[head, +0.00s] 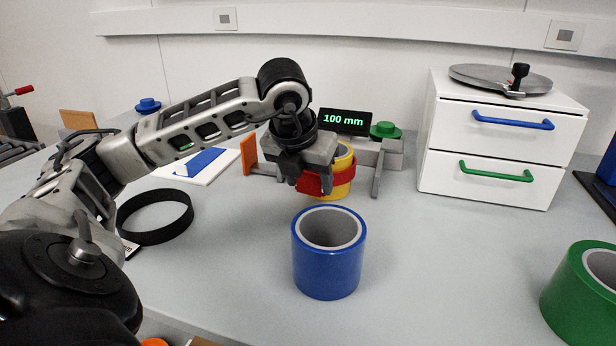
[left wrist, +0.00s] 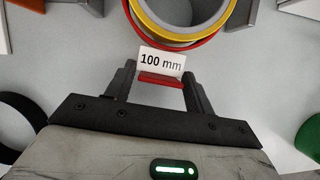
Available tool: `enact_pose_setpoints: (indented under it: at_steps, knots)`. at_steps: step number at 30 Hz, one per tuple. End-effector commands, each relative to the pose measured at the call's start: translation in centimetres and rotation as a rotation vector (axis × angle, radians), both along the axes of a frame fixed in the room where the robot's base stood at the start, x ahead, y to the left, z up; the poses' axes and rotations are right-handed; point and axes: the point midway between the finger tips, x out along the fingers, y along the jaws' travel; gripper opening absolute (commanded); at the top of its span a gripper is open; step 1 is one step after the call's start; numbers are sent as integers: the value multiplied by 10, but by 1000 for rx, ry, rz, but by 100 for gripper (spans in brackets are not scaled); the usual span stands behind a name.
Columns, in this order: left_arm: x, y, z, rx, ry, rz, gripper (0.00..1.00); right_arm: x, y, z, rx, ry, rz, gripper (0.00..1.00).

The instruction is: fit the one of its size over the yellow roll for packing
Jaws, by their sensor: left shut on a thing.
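The yellow roll (head: 344,160) stands upright on the table in front of the measuring fixture. A red ring (head: 314,183) is around the yellow roll, with yellow showing above and below it in the head view. In the left wrist view the red ring (left wrist: 206,42) encircles the yellow roll (left wrist: 150,25), with a narrow gap at the near side. My left gripper (head: 311,181) is shut on the red ring's tab, on the near side of the roll. A white "100 mm" tag (left wrist: 162,62) stands at the tab. My right gripper is not in view.
A blue roll (head: 328,272) stands close in front, and a green roll (head: 578,292) at right. A black ring (head: 156,217) lies at left. The fixture (head: 391,157) has a display (head: 346,122) reading 100 mm. A white drawer unit (head: 495,150) stands behind right.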

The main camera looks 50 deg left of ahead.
Motion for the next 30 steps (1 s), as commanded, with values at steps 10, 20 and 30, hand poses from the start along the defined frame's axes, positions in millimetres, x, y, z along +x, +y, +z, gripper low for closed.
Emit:
enact_pose_setpoints:
  at_steps: [10,20,30]
  knots:
    - [0,0,-12,0,0,0,37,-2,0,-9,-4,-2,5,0]
    - [0,0,-22,0,0,0,37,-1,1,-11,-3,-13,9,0]
    - [0,0,-32,0,0,0,37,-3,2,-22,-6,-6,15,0]
